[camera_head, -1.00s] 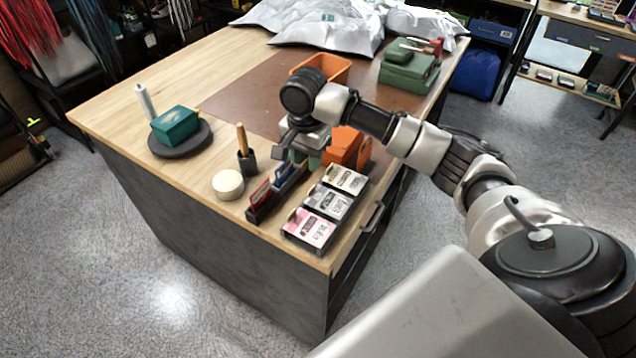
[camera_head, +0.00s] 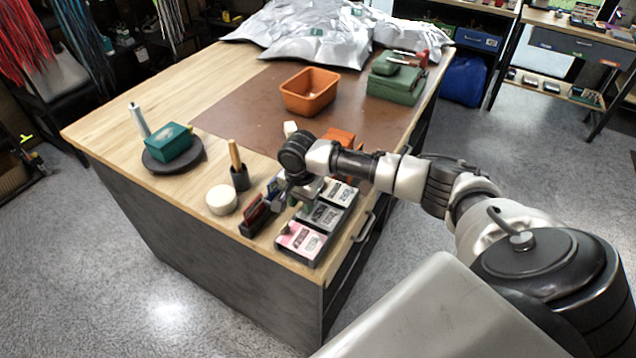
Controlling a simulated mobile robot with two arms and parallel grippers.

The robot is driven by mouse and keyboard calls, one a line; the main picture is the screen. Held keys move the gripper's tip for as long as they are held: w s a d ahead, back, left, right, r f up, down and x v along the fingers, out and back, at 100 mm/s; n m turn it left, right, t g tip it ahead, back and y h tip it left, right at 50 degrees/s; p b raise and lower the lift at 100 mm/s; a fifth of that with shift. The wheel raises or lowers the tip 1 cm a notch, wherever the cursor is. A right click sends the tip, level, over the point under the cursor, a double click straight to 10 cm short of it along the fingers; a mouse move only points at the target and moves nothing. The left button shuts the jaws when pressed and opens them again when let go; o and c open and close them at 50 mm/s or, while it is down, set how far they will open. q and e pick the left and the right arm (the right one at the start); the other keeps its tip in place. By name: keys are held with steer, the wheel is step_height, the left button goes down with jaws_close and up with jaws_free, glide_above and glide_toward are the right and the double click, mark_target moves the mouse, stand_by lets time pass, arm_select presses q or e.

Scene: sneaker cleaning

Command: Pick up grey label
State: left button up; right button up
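The grey label (camera_head: 321,215) lies in the middle slot of a dark three-part holder at the table's near right corner. A pink label (camera_head: 300,241) is in the nearer slot and a cream label (camera_head: 340,192) in the farther one. My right gripper (camera_head: 291,205) points down just left of the grey label, over the gap beside the holder. Its fingers look apart with nothing between them; the tips are small and partly hidden by the wrist. I cannot tell whether they touch anything. My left gripper is out of view.
A dark rack with red and blue items (camera_head: 256,216) stands close left of the gripper. Nearby are a round cream tin (camera_head: 222,200), a brush in a cup (camera_head: 239,178) and an orange block (camera_head: 338,138). An orange bin (camera_head: 310,92) stands farther back on the brown mat (camera_head: 245,103).

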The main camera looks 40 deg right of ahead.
jaws_close()
steer(key=shift+r, duration=0.15)
